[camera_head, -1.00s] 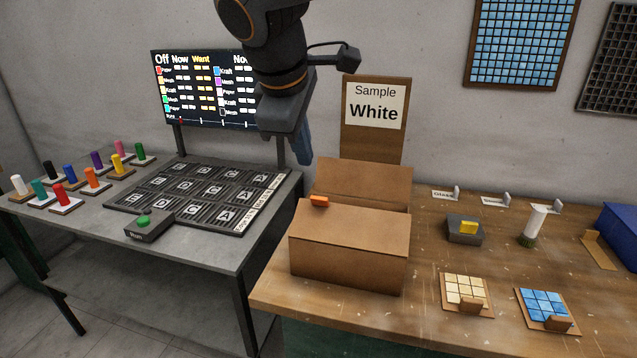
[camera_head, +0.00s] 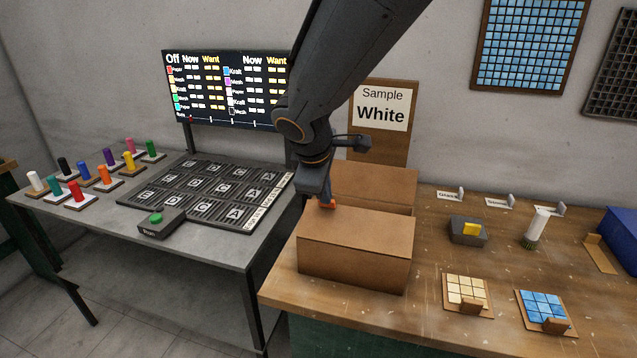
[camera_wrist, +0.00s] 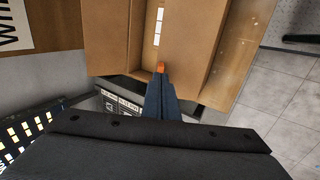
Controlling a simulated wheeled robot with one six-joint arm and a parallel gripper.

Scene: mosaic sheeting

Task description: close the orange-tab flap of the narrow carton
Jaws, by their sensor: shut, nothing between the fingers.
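The narrow carton (camera_head: 355,262) is a brown box on the wooden table, with a raised panel (camera_head: 380,188) along its back. The orange tab (camera_head: 331,204) is at the carton's left end; it also shows in the wrist view (camera_wrist: 161,67). My gripper (camera_head: 325,199) is shut and empty, pointing down at the tab. In the wrist view its fingertips (camera_wrist: 159,78) are right beside the tab, apparently touching it. That view also shows a gap between brown panels with pale pieces (camera_wrist: 159,27) inside. The fingers and arm partly hide the tab and its flap in the head view.
A "Sample White" board (camera_head: 382,115) stands behind the carton. A grey table with a lettered panel (camera_head: 205,190) is at left.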

